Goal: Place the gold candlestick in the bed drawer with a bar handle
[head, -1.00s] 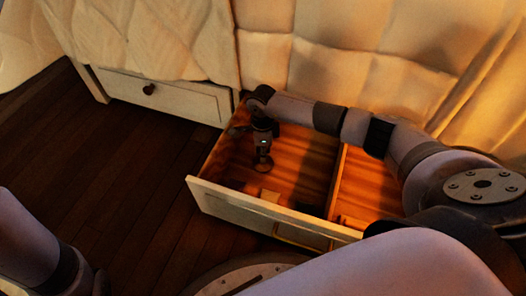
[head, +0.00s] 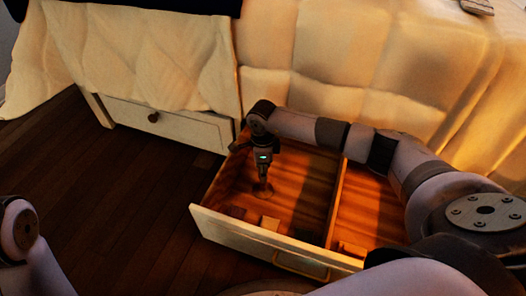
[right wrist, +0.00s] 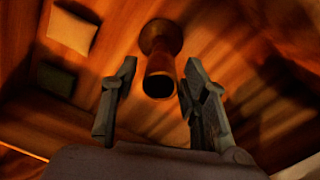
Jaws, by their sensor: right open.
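The gold candlestick (right wrist: 160,65) stands upright on the floor of the open drawer's left compartment in the right wrist view. Its base shows in the head view (head: 262,190) below my right gripper (head: 263,174). In the right wrist view my right gripper (right wrist: 160,95) is open, with a finger on each side of the candlestick's top and visible gaps between. The drawer (head: 235,226) is pulled out and its bar handle (head: 300,264) is on the front panel. My left arm shows at the left edge, but its gripper is out of view.
A divider (head: 336,200) splits the drawer. Small pale (head: 270,222) and dark (head: 237,212) blocks lie near its front. A closed drawer with a round knob (head: 153,117) is at the left. The quilted bed cover (head: 350,60) rises behind. Wooden floor (head: 120,200) is clear at left.

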